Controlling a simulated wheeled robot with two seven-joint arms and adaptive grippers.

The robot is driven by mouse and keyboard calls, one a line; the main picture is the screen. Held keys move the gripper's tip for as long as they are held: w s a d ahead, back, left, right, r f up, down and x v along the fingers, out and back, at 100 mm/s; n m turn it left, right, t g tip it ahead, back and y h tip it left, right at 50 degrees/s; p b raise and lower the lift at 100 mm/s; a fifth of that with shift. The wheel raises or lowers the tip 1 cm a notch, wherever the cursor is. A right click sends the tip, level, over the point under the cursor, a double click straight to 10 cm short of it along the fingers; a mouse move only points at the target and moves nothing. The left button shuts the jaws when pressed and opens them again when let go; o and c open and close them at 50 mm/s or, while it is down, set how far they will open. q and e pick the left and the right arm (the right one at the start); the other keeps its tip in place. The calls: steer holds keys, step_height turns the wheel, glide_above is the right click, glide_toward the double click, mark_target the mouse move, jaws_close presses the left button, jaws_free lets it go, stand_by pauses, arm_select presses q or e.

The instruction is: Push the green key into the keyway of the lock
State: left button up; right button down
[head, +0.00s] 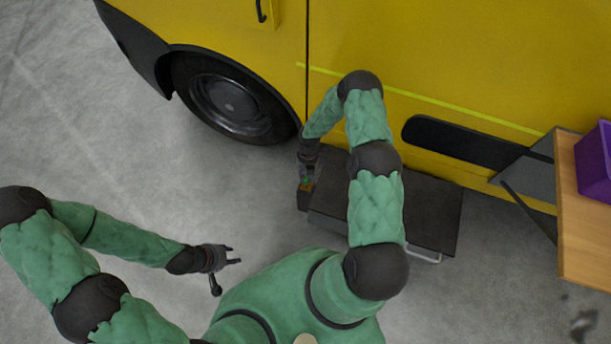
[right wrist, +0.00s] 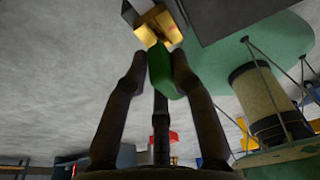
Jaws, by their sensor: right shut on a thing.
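The green key (right wrist: 166,74) is between the fingers of my right gripper (right wrist: 161,72) in the right wrist view. The gripper is shut on it. The brass-coloured lock (right wrist: 157,26) is just beyond the key's far end. The key's end appears to meet the lock; I cannot tell whether any of it is inside the keyway. In the head view my right gripper (head: 307,176) points down at the dark step's left end, where small green and orange patches show. My left gripper (head: 233,262) is open and empty above the floor, well away from the lock.
A dark step (head: 432,205) stands beside the yellow vehicle (head: 440,50), with a wheel (head: 232,103) to its left. A wooden shelf (head: 585,235) with a purple bin (head: 597,160) is at the right. The grey floor (head: 130,150) at left is clear.

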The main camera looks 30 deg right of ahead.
steer(key=shift+w+d+b+x, duration=0.1)
steer(key=shift+b+x, duration=0.6)
steer(key=shift+x, duration=0.1)
steer(key=shift+w+d+b+x, duration=0.1)
steer(key=shift+d+b+x, duration=0.05)
steer(key=shift+b+x, duration=0.6)
steer(key=shift+f, duration=0.1)
stand_by(0.4)
steer(key=c, duration=1)
jaws_free()
steer(key=shift+o, duration=0.2)
steer(key=v, duration=1.2)
